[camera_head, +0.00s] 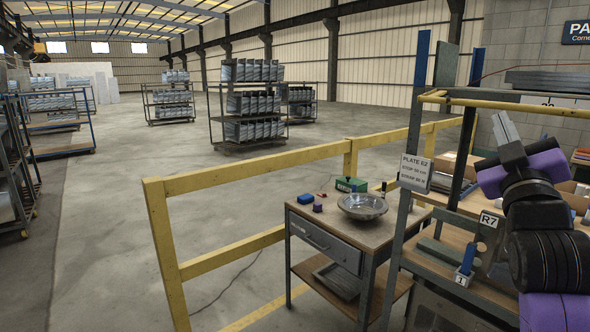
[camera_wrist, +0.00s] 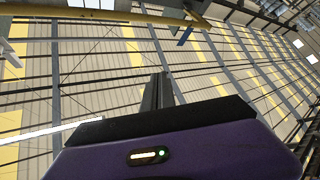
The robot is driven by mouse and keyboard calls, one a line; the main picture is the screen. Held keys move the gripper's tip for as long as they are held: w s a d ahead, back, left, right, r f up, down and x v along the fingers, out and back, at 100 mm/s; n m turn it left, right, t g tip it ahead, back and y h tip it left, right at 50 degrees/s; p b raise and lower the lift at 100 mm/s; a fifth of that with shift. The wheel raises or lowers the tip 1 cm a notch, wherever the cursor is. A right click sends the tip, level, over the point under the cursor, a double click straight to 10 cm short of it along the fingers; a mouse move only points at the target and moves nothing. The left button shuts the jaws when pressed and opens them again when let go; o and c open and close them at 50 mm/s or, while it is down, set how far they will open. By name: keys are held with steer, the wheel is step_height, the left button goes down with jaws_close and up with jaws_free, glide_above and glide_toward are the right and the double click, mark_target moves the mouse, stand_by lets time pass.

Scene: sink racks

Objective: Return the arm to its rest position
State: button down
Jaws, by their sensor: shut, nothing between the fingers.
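My gripper (camera_head: 506,128) is at the right of the head view, raised above the rack shelves. Its pale grey fingers point up and are together with nothing between them. My purple and black arm is folded below it at the right edge. In the wrist view my gripper (camera_wrist: 158,92) shows as dark fingers standing close together over the purple housing. Beyond them is only the hall's roof and wall, with no object near the fingers.
A metal bowl (camera_head: 362,206), a green box (camera_head: 350,184) and small blue and purple blocks are on a workbench (camera_head: 325,224). A yellow railing (camera_head: 250,165) stands beside it. A rack post (camera_head: 409,190) with a plate sign (camera_head: 415,171) stands left of my arm. Open floor lies beyond.

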steer(key=s+a+f+m+y, duration=0.1)
steer(key=s+a+f, duration=0.2)
steer(key=s+f, duration=0.35)
steer(key=s+a+f+m+y, duration=0.1)
steer(key=s+a+f+y, duration=0.2)
steer(key=f, duration=0.7)
steer(key=s+a+f+m, duration=0.1)
steer(key=s+a+f, duration=0.35)
steer(key=f, duration=0.45)
steer(key=s+a+f+g+y, duration=0.1)
steer(key=s+a+f+g, duration=0.1)
steer(key=s+f, duration=0.4)
steer(key=s+a+f+g+y, duration=0.1)
steer(key=s+f, duration=0.5)
steer(key=s, duration=1)
steer(key=s+a+f+g+y, duration=0.1)
steer(key=s+a+f+g, duration=0.2)
steer(key=s, duration=0.8)
step_height(320, 180, down, 3)
steer(key=shift+s+a+f+m+g, duration=0.1)
steer(key=shift+s+a+m+g, duration=0.2)
steer(key=shift+g, duration=0.7)
steer(key=shift+s+d, duration=0.1)
